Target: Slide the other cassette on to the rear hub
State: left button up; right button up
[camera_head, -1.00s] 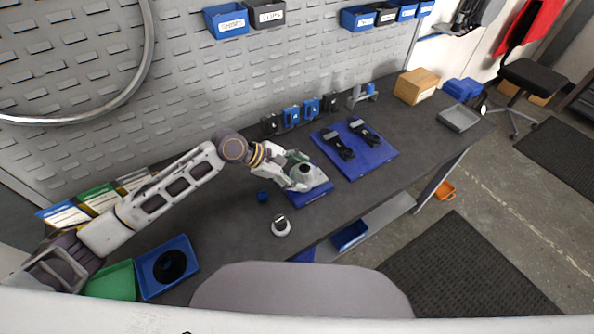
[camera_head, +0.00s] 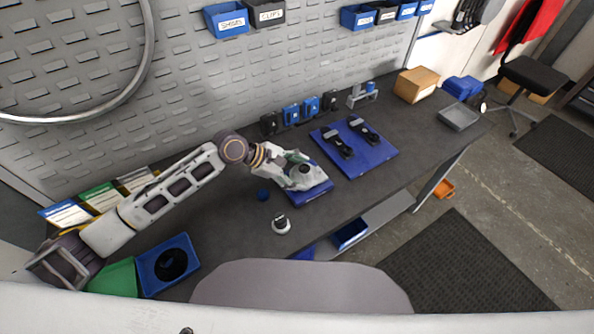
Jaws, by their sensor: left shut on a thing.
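My left gripper (camera_head: 297,172) is over a small blue mat or stand (camera_head: 314,193) near the middle of the bench. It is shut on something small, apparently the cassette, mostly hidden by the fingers. The rear hub is not clearly visible; if it is on that stand, the hand covers it. I cannot tell whether the cassette is around the hub or above it. A black round part (camera_head: 171,264) lies in a blue tray (camera_head: 150,286) at the lower left; I cannot tell what it is. My right gripper is not in view.
A blue mat (camera_head: 378,162) with two black tools lies to the right. A cardboard box (camera_head: 416,83) and grey tray (camera_head: 459,117) are farther right.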

pick_arm(q)
jog(key=shift+f, duration=0.1)
dwell(0.3)
jog(key=o, duration=1.8)
jog(key=shift+o, duration=0.2)
jog(key=shift+a, duration=0.1)
jog(key=v, duration=1.2)
